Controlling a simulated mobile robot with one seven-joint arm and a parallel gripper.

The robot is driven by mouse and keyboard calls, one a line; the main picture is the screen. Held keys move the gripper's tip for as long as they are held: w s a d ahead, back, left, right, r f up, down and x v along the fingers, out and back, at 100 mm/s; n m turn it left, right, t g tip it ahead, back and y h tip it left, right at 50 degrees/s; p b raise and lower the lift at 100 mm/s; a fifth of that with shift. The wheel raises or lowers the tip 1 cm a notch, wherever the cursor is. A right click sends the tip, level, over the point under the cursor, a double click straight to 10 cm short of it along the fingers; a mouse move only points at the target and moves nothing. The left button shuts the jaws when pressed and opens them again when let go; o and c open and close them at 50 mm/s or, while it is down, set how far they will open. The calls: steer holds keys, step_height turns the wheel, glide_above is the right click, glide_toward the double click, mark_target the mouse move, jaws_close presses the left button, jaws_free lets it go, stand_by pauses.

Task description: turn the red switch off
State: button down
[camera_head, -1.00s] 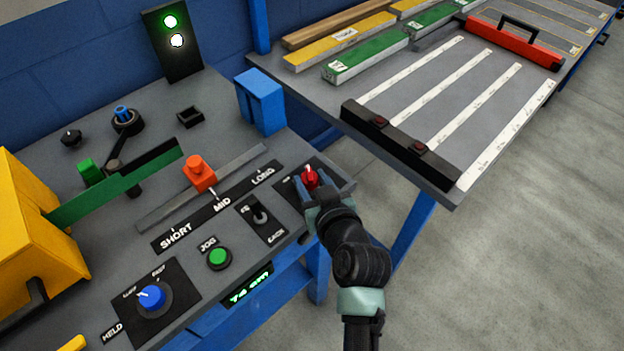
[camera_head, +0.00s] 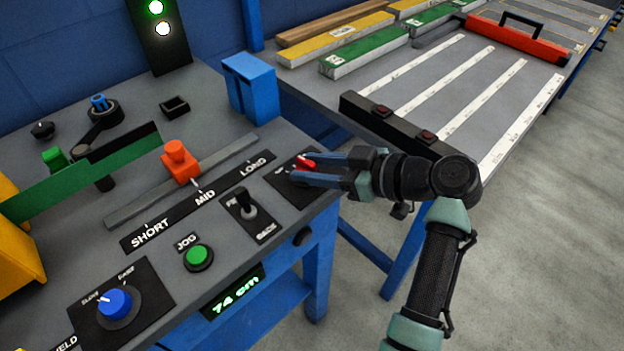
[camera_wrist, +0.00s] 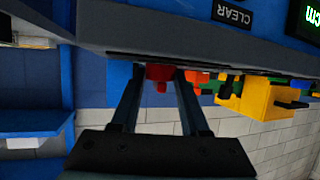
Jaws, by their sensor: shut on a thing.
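The red switch (camera_head: 306,163) is a small red rotary handle on a black plate (camera_head: 285,180) at the right end of the grey panel. My gripper (camera_head: 312,170) reaches it from the right, its two blue fingers on either side of the handle. It is shut on the red switch. In the wrist view, the red switch (camera_wrist: 160,74) shows between the fingertips of my gripper (camera_wrist: 161,78). The plate's lettering is partly hidden and too small to read.
A black toggle (camera_head: 246,203), a green JOG button (camera_head: 198,256), a blue knob (camera_head: 115,303) and an orange slider (camera_head: 180,162) share the panel. A blue box (camera_head: 250,85) stands behind the switch. A grey table (camera_head: 440,90) with strips lies to the right.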

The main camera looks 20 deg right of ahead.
steer(key=n+b, duration=0.1)
steer(key=n+g+y+b, duration=0.1)
steer(key=g+y+b, duration=0.1)
steer(key=shift+w+d+f+n, duration=0.2)
steer(key=shift+d+f+n, duration=0.05)
steer(key=shift+n, duration=0.15)
steer(key=n+g+y+b, duration=0.2)
steer(key=g+b, duration=0.1)
steer(key=shift+r+n, duration=0.15)
steer(key=shift+n, duration=0.25)
steer(key=shift+g+b, duration=0.3)
steer(key=shift+b, duration=0.1)
steer(key=shift+c, duration=2)
jaws_free()
steer(key=shift+w, duration=0.1)
steer(key=shift+r, duration=0.1)
steer(key=p+v, duration=0.2)
steer(key=v, duration=1.1)
steer(key=shift+f, duration=0.25)
